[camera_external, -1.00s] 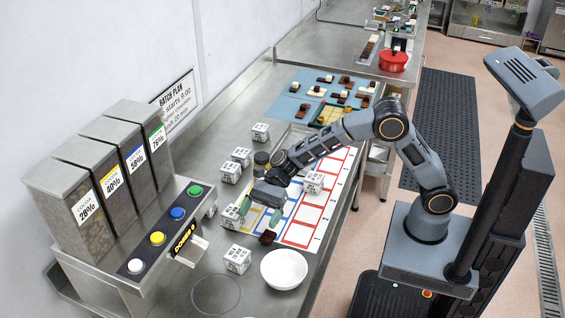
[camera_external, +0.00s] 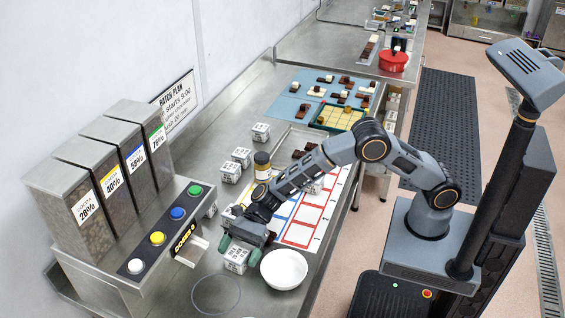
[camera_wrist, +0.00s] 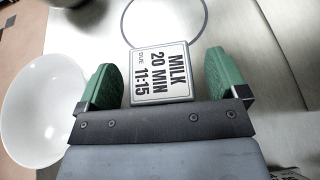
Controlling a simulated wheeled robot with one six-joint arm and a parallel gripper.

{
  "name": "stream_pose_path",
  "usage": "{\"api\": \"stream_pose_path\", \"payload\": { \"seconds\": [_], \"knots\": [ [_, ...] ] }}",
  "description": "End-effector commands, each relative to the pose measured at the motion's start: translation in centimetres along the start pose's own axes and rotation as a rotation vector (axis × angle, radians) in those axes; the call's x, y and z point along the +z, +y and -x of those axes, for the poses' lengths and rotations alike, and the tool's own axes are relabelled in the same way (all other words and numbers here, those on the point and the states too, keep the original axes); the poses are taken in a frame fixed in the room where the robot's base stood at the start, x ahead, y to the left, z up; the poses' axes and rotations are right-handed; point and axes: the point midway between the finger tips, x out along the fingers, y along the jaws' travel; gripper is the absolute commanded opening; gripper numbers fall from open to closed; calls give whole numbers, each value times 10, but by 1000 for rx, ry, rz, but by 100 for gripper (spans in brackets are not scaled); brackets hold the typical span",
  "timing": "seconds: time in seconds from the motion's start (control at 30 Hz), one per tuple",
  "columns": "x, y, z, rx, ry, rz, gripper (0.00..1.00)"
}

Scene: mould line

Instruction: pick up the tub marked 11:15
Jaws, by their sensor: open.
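The tub marked 11:15 (camera_wrist: 161,73) shows in the wrist view with a white label reading MILK, 20 MIN, DUE 11:15. In the external view the tub (camera_external: 236,263) stands on the steel counter, left of the white bowl, partly hidden by my gripper. My gripper (camera_wrist: 166,82) is open, with one green finger on each side of the tub and a visible gap on both sides. In the external view my gripper (camera_external: 244,240) is over the tub.
A white bowl (camera_external: 284,268) stands just right of the tub. A ring outline (camera_external: 216,294) is marked on the counter in front. Other labelled tubs (camera_external: 240,156) stand farther back. A dispenser (camera_external: 150,215) with coloured buttons stands at the left.

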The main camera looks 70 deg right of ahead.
Motion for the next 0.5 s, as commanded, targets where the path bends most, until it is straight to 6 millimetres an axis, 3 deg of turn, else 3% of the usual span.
{"api": "stream_pose_path", "payload": {
  "seconds": [0.37,0.5],
  "knots": [
    [0,0,-9,0,-1,-1,92],
    [0,0,-9,0,-1,-1,78]
  ]
}}
